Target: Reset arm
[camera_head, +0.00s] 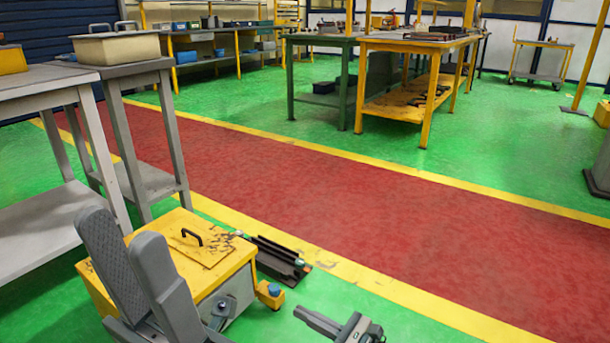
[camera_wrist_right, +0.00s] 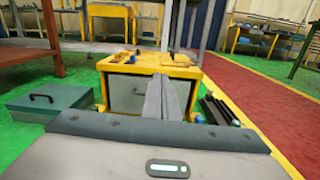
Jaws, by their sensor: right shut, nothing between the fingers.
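My left gripper (camera_head: 122,227) is at the lower left of the head view. Its two long grey fingers point up and stand apart, with nothing seen between them. It overlaps the left side of a yellow-topped box (camera_head: 205,255). My right gripper (camera_head: 308,315) is at the bottom edge of the head view, to the right of the box, and points left. In the right wrist view its grey fingers (camera_wrist_right: 162,82) lie together with nothing between them, in front of the yellow-topped box (camera_wrist_right: 122,97).
A dark ribbed part (camera_head: 280,258) lies on the floor beside the box. A grey table (camera_head: 35,85) stands at the left and a yellow workbench (camera_head: 395,108) farther back. A teal case (camera_wrist_right: 52,103) sits at the left in the wrist view. The red walkway (camera_head: 330,205) is clear.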

